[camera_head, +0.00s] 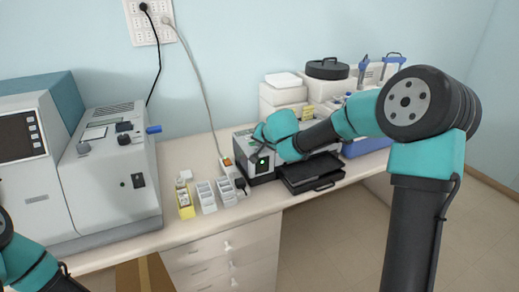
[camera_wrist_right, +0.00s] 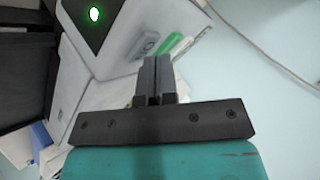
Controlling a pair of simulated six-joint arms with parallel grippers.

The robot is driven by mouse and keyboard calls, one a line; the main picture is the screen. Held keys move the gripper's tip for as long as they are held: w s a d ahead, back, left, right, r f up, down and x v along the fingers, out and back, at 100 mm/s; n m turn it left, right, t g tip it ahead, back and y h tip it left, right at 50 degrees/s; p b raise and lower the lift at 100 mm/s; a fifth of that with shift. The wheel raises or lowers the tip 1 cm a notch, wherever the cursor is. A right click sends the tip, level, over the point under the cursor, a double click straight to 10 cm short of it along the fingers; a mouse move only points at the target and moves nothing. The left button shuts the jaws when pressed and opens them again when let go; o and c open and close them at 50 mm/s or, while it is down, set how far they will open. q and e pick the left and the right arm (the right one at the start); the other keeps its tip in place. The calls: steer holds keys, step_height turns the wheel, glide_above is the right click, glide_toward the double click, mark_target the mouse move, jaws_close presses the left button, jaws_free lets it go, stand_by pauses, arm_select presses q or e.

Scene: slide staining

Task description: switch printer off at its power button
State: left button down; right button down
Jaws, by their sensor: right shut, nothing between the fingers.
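The printer (camera_head: 241,148) is a small light-and-dark box on the bench with a black front panel. A green light (camera_head: 263,160) glows on that panel; it also shows in the right wrist view (camera_wrist_right: 94,14) at the top left. I cannot tell whether this light is the power button itself. My right gripper (camera_head: 256,146) is at the printer's top, just above the lit panel, and partly covers it. In the right wrist view its two dark fingers (camera_wrist_right: 153,76) are together and empty. I cannot tell whether they touch the printer. Only links of my left arm show.
A black tray (camera_head: 312,170) lies right of the printer. A large grey machine (camera_head: 112,185) fills the left bench. Cables run up to a wall socket (camera_head: 148,22).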

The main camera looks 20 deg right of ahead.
steer(key=shift+r, duration=0.45)
steer(key=shift+r, duration=0.1)
stand_by(0.5)
steer(key=shift+r, duration=2.95)
